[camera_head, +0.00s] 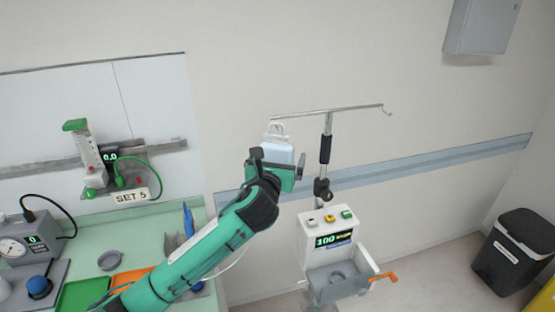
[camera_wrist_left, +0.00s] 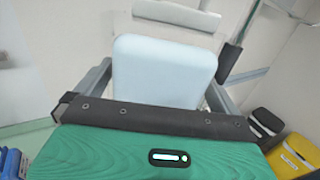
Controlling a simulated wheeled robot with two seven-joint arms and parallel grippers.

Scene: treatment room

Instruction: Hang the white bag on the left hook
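The white bag (camera_head: 278,151), pale bluish with a white loop handle on top, is upright in my left gripper (camera_head: 276,165). The gripper's fingers are on both sides of it. In the left wrist view the bag (camera_wrist_left: 163,72) fills the space between the fingers. The stand's crossbar has a left hook (camera_head: 273,117) and a right hook (camera_head: 388,112). The bag's handle is just below the left hook. I cannot tell whether the handle is around the hook or only in front of it. My right gripper is not in view.
The stand's pole (camera_head: 326,150) and its device with a green "100" display (camera_head: 333,240) are right of my left gripper. A green counter (camera_head: 130,239) with trays and a gauge box is at left. A black bin (camera_head: 515,250) stands at right.

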